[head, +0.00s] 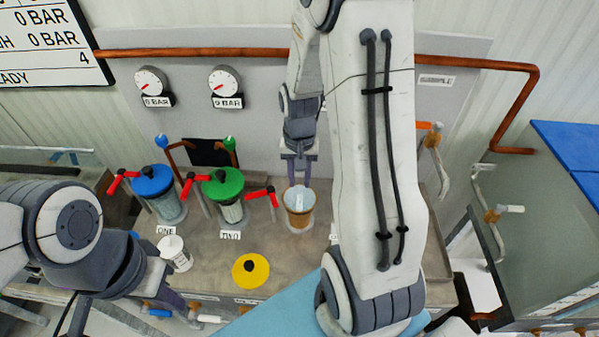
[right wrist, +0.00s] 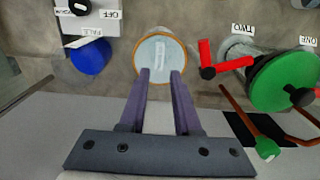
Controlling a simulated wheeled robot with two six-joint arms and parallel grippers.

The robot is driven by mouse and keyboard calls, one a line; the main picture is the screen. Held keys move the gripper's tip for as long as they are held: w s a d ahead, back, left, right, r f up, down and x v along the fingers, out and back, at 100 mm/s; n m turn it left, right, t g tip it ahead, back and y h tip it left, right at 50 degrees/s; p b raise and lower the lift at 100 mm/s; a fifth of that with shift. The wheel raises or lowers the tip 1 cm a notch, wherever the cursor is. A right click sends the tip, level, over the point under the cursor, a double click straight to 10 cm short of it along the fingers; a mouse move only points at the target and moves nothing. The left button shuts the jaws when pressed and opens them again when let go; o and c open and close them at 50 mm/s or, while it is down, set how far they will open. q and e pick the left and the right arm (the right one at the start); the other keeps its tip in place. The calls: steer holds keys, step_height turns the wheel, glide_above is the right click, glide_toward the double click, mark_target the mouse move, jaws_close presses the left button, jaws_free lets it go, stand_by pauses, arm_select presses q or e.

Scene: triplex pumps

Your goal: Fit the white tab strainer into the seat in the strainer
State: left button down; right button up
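An open strainer housing (head: 299,221) with an amber rim stands at the middle of the bench, with a pale white round piece (head: 300,200) inside it. The white piece fills the rim in the right wrist view (right wrist: 160,50); I cannot tell whether it is the tab strainer. My right gripper (head: 299,182) points down at this housing. Its purple fingers (right wrist: 161,72) stand apart with their tips over the rim; whether they pinch a tab is unclear. A white cylinder (head: 175,254) with a dark top mark sits at the left, beside my left gripper (head: 182,303), whose fingertips are partly hidden.
A yellow lid (head: 251,270) with a black knob lies on the bench in front. Housings with a blue lid (head: 152,181) and a green lid (head: 223,185) stand left, with red valve handles (head: 262,195) between. A copper pipe (head: 200,52) runs along the back wall.

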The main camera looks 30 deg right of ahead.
steer(key=s+a+r+n, duration=0.3)
steer(key=a+r+n, duration=0.1)
steer(key=a, duration=0.4)
steer(key=s+a+r+n, duration=0.3)
steer(key=a+r+n, duration=0.15)
steer(key=a, duration=0.45)
steer(key=s+a+r+n, duration=0.1)
steer(key=s+a+n, duration=0.2)
steer(key=s, duration=0.2)
steer(key=s+a+r+n+y, duration=0.1)
steer(key=s+a+n, duration=0.2)
steer(key=s, duration=0.3)
steer(key=shift+a+r, duration=0.3)
steer(key=shift+r, duration=0.05)
